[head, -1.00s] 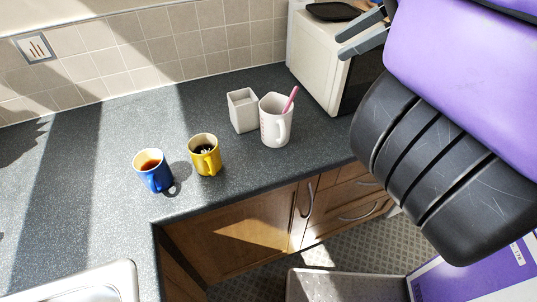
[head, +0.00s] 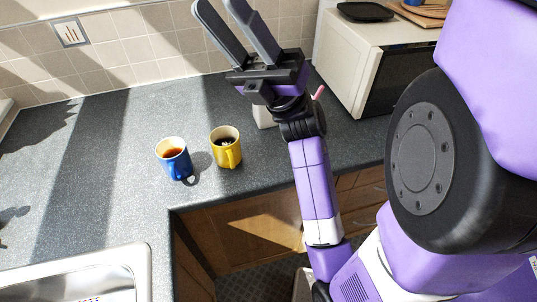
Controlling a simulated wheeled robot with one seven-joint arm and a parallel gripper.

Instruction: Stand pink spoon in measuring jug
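The pink spoon (head: 318,92) shows only as a short, tilted upper piece beside my wrist, on its right. The measuring jug is hidden behind my wrist now. In the earlier view it is a white jug with a handle and pink markings, and the spoon sticks up out of its mouth, leaning right. My gripper (head: 215,6) is raised in front of the tiled wall, fingers pointing up and left. Its two dark fingers are apart with nothing between them.
A white square pot (head: 264,117) is partly hidden behind my wrist. A blue mug (head: 173,158) and a yellow mug (head: 226,147) stand on the counter (head: 110,170). A microwave (head: 352,62) is at the right, a sink (head: 95,275) at lower left. The left counter is mostly clear.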

